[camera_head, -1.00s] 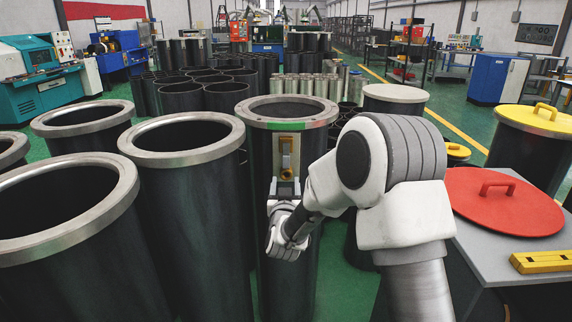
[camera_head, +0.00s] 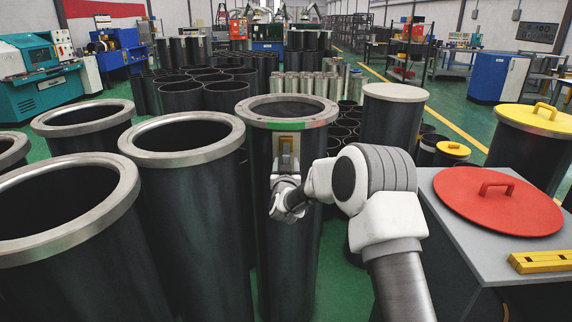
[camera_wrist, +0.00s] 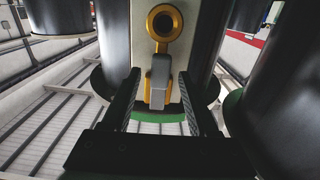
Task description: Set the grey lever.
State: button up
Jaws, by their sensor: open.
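The grey lever (camera_wrist: 160,70) shows in the wrist view, on a brass-yellow mount with a round ring (camera_wrist: 164,22). The mount sits on a pale plate on the side of a tall black flanged cylinder (camera_head: 287,250). In the head view the yellow mount (camera_head: 296,142) shows just below the flange, and my gripper covers its lower part. My gripper (camera_wrist: 159,78) is open, with one black finger on each side of the lever. Gaps show between the fingers and the lever, so it is not held. In the head view my gripper (camera_head: 287,182) is at the cylinder's front.
Large open black cylinders (camera_head: 188,138) stand close on the left. On the right, a grey table (camera_head: 455,225) bears a red lid (camera_head: 498,200) and a yellow bar (camera_head: 545,262). A capped cylinder (camera_head: 395,92) stands behind my arm. Green floor shows between them.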

grip_shut()
dwell(1.4)
